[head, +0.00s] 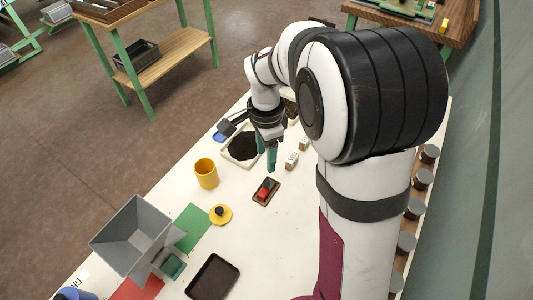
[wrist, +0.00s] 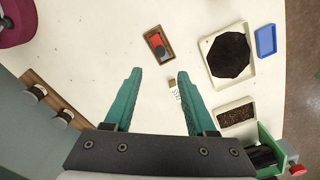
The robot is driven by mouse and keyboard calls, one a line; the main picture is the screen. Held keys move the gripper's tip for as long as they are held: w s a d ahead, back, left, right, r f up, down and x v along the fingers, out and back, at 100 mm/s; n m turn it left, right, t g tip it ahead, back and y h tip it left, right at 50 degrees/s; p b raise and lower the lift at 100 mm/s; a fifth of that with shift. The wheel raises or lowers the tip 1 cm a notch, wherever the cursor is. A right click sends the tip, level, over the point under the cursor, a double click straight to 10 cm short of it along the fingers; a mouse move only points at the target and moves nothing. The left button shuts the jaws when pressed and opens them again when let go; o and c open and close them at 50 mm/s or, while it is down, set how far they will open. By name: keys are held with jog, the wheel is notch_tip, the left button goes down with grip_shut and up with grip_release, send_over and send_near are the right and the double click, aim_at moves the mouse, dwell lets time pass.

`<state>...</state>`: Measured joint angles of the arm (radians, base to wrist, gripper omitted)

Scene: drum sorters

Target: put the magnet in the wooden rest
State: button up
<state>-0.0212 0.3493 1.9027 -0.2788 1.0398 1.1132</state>
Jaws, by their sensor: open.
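The magnet looks to be the red block with a dark part (head: 265,188). It lies within the outline of the small wooden rest (head: 273,197) on the white table. In the wrist view the magnet (wrist: 157,41) also lies in the brown-edged rest (wrist: 149,36), beyond my fingertips; whether it is fully seated is too small to tell. My gripper (head: 271,160) points down, just behind the rest in the head view. Its green fingers (wrist: 160,73) are open and apart, with nothing between them.
Small labelled blocks (head: 291,160) stand right of the gripper. A cream tray of dark material (head: 228,157) lies behind left. The table around the rest is clear.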

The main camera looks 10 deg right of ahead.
jog(key=s+a+r+n+y, duration=0.1)
jog(key=s+r+n, duration=0.2)
jog(key=s, duration=0.9)
jog(key=s+a+r+n, duration=0.1)
jog(key=s+r+n, duration=0.2)
jog(key=s+n, duration=0.4)
jog(key=s, duration=0.5)
jog(key=shift+a+r+y, duration=0.2)
jog(key=shift+a+y, duration=0.15)
jog(key=shift+y, duration=0.05)
